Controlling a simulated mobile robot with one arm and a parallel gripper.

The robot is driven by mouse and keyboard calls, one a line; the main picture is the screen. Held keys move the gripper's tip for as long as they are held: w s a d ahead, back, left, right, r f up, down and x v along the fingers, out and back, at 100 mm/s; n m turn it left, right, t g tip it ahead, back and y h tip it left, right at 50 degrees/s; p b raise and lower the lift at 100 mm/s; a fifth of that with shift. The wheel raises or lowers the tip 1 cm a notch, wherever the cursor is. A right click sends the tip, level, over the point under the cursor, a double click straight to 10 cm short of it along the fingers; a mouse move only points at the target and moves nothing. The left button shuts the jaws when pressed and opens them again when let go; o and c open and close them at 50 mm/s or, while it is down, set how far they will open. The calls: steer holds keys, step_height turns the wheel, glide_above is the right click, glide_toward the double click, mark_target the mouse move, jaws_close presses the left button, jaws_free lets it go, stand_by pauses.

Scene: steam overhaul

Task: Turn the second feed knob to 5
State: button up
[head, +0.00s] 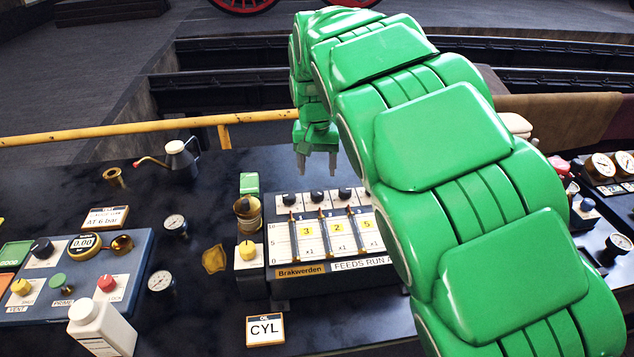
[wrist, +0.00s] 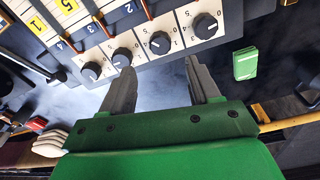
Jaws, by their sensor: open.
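The dark feed box (head: 330,280) has a row of black feed knobs along its far top edge. The second feed knob from the left (head: 317,196) also shows in the wrist view (wrist: 160,43), where the row appears reversed. Its pointer setting is too small to read surely. My gripper (head: 317,173) is open and empty, just beyond the knob row. In the wrist view its fingertips (wrist: 159,66) point towards the second knob, which lies ahead between them, apart from both fingers. The first knob (head: 289,198) is beside it. My arm hides the right end of the box in the head view.
A green block (head: 249,183) and a brass cup (head: 247,210) stand left of the feed box. A yellow knob (head: 247,250) is at its left front. A yellow rail (head: 130,129) runs behind the bench.

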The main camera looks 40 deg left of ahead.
mark_target(317, 193)
steer(key=shift+s+d+f, duration=0.1)
steer(key=shift+s+d, duration=0.05)
steer(key=shift+s, duration=0.1)
steer(key=shift+s+d+f+m+t+y, duration=0.1)
steer(key=shift+s+d+t+y, duration=0.2)
steer(key=shift+s+t, duration=0.2)
steer(key=shift+s+d+m+t+y, duration=0.1)
steer(key=shift+s+d+t+y, duration=0.1)
steer(key=shift+s+t+y, duration=0.25)
steer(key=shift+s+d+f+m+t+y, duration=0.15)
steer(key=shift+s+d+t, duration=0.15)
steer(key=shift+t, duration=0.25)
steer(key=shift+x, duration=3.75)
steer(key=shift+a, duration=0.1)
steer(key=c, duration=1)
steer(key=shift+c, duration=0.2)
